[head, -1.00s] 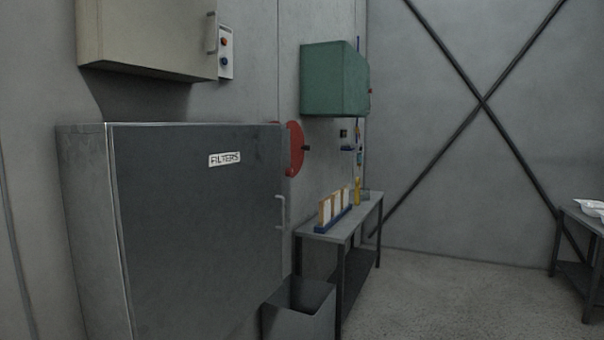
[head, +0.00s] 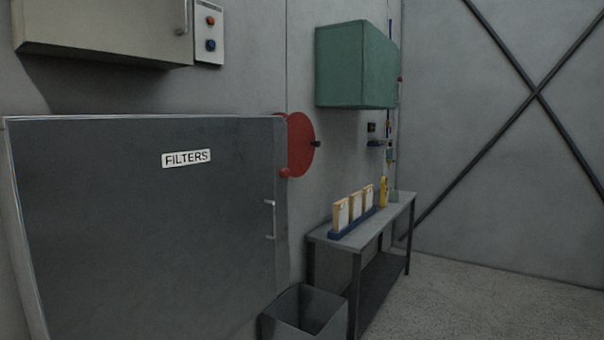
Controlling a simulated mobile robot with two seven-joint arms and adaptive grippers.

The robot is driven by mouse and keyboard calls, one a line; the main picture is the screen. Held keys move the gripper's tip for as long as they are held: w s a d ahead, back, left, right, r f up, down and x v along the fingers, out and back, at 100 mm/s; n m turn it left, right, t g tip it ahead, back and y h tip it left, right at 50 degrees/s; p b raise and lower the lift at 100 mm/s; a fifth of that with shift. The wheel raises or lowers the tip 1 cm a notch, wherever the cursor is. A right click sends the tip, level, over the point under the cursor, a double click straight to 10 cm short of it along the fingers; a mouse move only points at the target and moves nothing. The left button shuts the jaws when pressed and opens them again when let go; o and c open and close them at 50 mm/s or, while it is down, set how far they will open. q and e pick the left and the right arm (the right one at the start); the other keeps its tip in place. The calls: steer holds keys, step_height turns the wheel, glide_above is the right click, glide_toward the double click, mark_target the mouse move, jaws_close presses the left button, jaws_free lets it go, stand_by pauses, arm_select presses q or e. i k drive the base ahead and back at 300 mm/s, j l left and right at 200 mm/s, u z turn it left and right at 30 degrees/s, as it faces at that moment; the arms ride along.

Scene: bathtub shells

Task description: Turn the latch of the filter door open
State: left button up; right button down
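The filter door (head: 130,230) is a dark grey panel with a white "FILTERS" label (head: 186,158), filling the left of the head view. It looks shut. A light metal handle (head: 270,220) sits near its right edge. A red round knob (head: 284,173) shows at the door's right edge, in front of a red disc (head: 301,145) with a small dark knob. I cannot tell for sure which part is the latch. Neither of my grippers is in view.
A narrow table (head: 350,237) holds upright framed filters (head: 355,206) in a blue rack. An open grey bin (head: 303,312) stands between the door and table. A beige cabinet (head: 100,32) and a green box (head: 355,65) hang on the wall. Floor at right is clear.

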mark_target(284, 172)
steer(key=i+l, duration=0.2)
steer(key=l, duration=0.15)
steer(key=i+l, duration=0.2)
steer(key=l, duration=0.15)
steer(key=i+l+u, duration=0.1)
steer(key=l, duration=0.3)
steer(key=i+l, duration=0.5)
steer(key=l, duration=0.25)
